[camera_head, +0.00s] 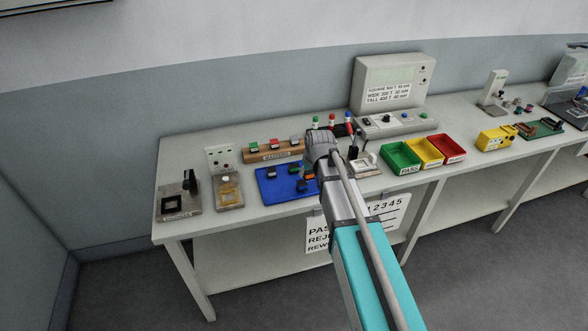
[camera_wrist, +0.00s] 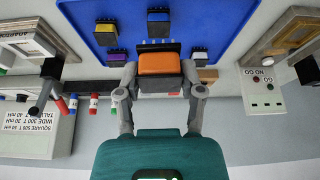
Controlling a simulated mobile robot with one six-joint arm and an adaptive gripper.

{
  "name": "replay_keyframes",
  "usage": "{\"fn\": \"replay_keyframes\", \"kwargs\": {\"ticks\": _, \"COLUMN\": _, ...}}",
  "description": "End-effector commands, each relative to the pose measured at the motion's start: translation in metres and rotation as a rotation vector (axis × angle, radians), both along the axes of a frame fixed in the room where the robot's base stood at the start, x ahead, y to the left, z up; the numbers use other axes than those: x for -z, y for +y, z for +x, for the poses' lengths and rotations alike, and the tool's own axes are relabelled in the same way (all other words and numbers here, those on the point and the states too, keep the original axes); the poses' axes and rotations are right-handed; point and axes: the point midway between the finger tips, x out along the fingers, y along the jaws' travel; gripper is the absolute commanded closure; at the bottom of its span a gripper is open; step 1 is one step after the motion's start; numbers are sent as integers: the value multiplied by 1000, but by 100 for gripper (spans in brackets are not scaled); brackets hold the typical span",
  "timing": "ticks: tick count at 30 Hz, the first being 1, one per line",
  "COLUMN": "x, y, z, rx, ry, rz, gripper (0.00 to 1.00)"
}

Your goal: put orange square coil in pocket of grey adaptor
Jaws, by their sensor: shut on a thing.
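My gripper (camera_wrist: 160,66) is shut on the orange square coil (camera_wrist: 160,73), which sits between its two fingers in the wrist view. In the head view a pale fixture (camera_head: 368,164) stands just right of my gripper, partly hidden; this seems to be the adaptor.
The blue tray (camera_head: 268,190) holds several dark-based coils, including a purple one (camera_wrist: 105,34). Behind it is a wooden rack (camera_head: 274,152) with coloured pieces. Green (camera_head: 401,158), yellow and red bins stand to the right. Two test fixtures stand left of the tray.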

Motion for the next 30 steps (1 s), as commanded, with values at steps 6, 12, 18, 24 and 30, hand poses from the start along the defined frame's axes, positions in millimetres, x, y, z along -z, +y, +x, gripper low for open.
{"fn": "replay_keyframes", "kwargs": {"ticks": 6, "x": -10, "y": -18, "z": -7, "rx": 0, "ry": 0, "rz": 0, "gripper": 100}}
{"fn": "replay_keyframes", "kwargs": {"ticks": 12, "x": -10, "y": -22, "z": -8, "rx": -1, "ry": 0, "rz": 0, "gripper": 100}}
{"fn": "replay_keyframes", "kwargs": {"ticks": 18, "x": -10, "y": -22, "z": -8, "rx": -1, "ry": 0, "rz": 0, "gripper": 100}}
{"fn": "replay_keyframes", "kwargs": {"ticks": 24, "x": -10, "y": -22, "z": -8, "rx": -1, "ry": 0, "rz": 0, "gripper": 100}}
{"fn": "replay_keyframes", "kwargs": {"ticks": 30, "x": -10, "y": -22, "z": -8, "rx": 0, "ry": 0, "rz": 0, "gripper": 100}}
